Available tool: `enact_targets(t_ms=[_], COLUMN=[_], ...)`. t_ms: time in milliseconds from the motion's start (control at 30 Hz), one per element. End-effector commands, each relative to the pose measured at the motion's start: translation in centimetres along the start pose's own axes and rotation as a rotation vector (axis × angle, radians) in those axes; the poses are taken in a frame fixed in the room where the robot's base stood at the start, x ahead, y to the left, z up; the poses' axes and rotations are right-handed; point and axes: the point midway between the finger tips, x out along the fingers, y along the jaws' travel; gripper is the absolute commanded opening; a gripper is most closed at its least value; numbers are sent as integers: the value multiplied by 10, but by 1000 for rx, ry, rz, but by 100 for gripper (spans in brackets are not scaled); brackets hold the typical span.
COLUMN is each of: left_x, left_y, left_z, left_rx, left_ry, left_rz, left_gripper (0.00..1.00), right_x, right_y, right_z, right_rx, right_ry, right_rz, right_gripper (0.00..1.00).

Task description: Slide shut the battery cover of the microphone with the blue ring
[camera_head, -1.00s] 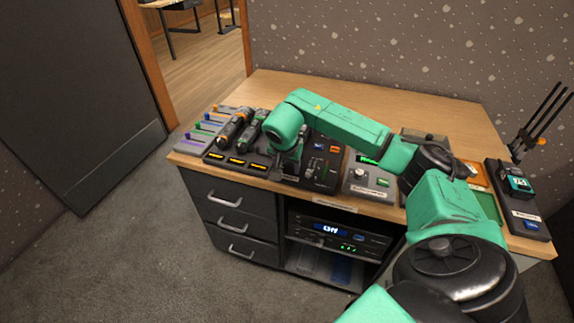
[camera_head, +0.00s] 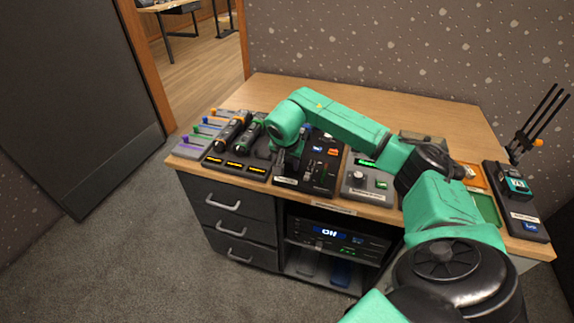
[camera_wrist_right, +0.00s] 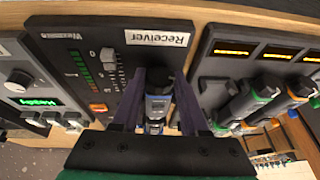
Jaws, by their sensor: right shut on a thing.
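The microphone with the blue ring (camera_wrist_right: 157,106) shows in the right wrist view, with a dark end above the ring and a grey body below. The battery cover's position cannot be told. My left gripper is not in view.
A charger (camera_head: 222,163) with lit orange displays holds microphones with orange (camera_head: 236,122) and green rings to the left. The receiver unit (camera_head: 325,165) lies beside my gripper, with a slider mixer (camera_head: 186,148) further left.

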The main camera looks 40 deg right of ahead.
Motion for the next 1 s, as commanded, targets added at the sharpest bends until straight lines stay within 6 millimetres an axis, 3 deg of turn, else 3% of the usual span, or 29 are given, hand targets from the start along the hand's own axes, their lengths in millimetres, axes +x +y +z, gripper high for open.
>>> enact_targets(t_ms=[1000], left_x=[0], left_y=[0], left_z=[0], left_rx=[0], left_ry=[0], left_rz=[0], left_gripper=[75], right_x=[13], right_y=[0], right_z=[-33], right_rx=[0], right_ry=[1], right_rz=[0], right_gripper=[0])
